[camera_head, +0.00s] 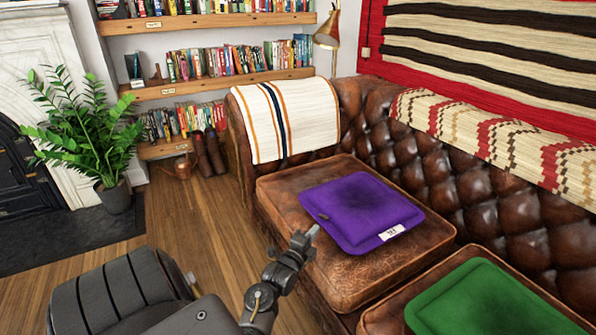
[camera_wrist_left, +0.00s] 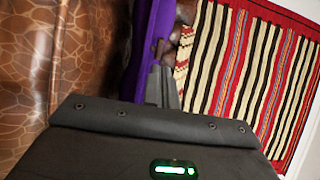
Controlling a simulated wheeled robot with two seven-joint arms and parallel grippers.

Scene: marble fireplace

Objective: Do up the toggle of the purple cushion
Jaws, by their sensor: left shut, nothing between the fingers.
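The purple cushion (camera_head: 365,208) lies flat on the left seat of the brown leather sofa. A white label (camera_head: 391,232) with small lettering sits at its front edge. A small dark piece (camera_head: 323,216) shows at its left edge; it is too small to tell whether it is the toggle or how it is fastened. My left gripper (camera_head: 312,231) is shut and empty, close to the cushion's left front side. In the left wrist view the cushion (camera_wrist_left: 139,50) is seen edge-on beside my gripper's fingertips (camera_wrist_left: 161,72); I cannot tell whether they touch. My right gripper is not in view.
A green cushion (camera_head: 490,302) lies on the nearer sofa seat. The tufted sofa back (camera_head: 440,170) rises behind. A striped throw (camera_head: 288,118) covers the sofa arm. A potted plant (camera_head: 85,130) and bookshelves (camera_head: 220,80) stand farther off. The wooden floor (camera_head: 190,215) left of the sofa is clear.

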